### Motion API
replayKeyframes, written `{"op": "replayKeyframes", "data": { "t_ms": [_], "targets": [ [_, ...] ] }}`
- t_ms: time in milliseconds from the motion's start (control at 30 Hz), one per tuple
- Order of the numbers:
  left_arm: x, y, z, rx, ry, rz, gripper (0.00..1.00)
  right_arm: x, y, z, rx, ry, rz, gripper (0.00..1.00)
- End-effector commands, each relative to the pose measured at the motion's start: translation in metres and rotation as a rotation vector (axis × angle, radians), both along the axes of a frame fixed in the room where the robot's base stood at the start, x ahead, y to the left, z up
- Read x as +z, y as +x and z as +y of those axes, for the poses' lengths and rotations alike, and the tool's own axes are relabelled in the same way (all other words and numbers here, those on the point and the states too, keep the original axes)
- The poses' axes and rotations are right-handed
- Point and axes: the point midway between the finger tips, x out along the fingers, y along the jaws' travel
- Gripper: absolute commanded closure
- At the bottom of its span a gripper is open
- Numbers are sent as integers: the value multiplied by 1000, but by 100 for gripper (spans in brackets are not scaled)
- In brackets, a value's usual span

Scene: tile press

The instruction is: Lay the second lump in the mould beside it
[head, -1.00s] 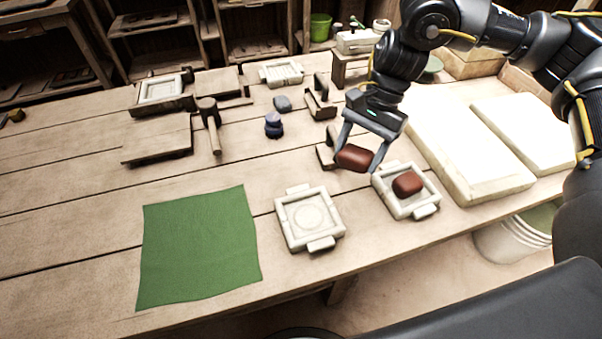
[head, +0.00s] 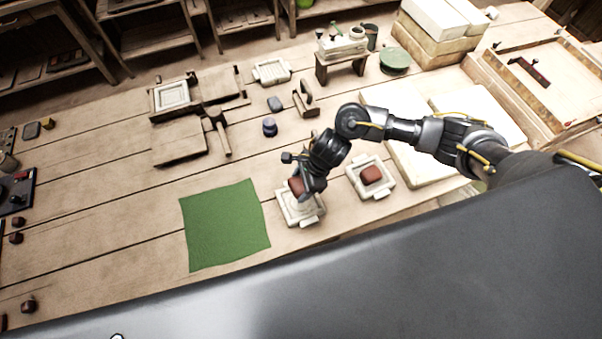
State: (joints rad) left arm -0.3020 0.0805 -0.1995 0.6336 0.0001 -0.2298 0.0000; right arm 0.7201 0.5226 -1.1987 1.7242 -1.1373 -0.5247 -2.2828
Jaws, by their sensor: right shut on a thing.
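My right gripper (head: 303,188) is shut on a reddish-brown clay lump (head: 296,187). It holds the lump over the left white mould (head: 309,219), and the gripper hides part of that mould. I cannot tell whether the lump touches the mould. Another clay lump (head: 371,175) lies in the right white mould (head: 385,186). My left gripper is not in view.
A green cloth (head: 225,226) lies left of the moulds. A mallet (head: 221,135), a wooden board (head: 178,142), a dark blue jar (head: 269,127) and a wooden-handled tool (head: 304,97) stand farther back. White slabs (head: 480,112) lie to the right.

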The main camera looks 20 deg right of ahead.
Motion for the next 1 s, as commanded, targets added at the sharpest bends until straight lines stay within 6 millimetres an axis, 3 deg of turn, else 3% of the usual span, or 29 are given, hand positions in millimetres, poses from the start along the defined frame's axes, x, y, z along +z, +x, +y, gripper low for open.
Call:
{"op": "replayKeyframes", "data": {
  "t_ms": [467, 1000],
  "targets": [
    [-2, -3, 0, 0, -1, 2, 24, -9, -4, 1, -20, 1, -2, 68],
    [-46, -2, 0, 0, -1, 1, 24, -69, -3, 0, -20, 0, -3, 68]
  ]
}}
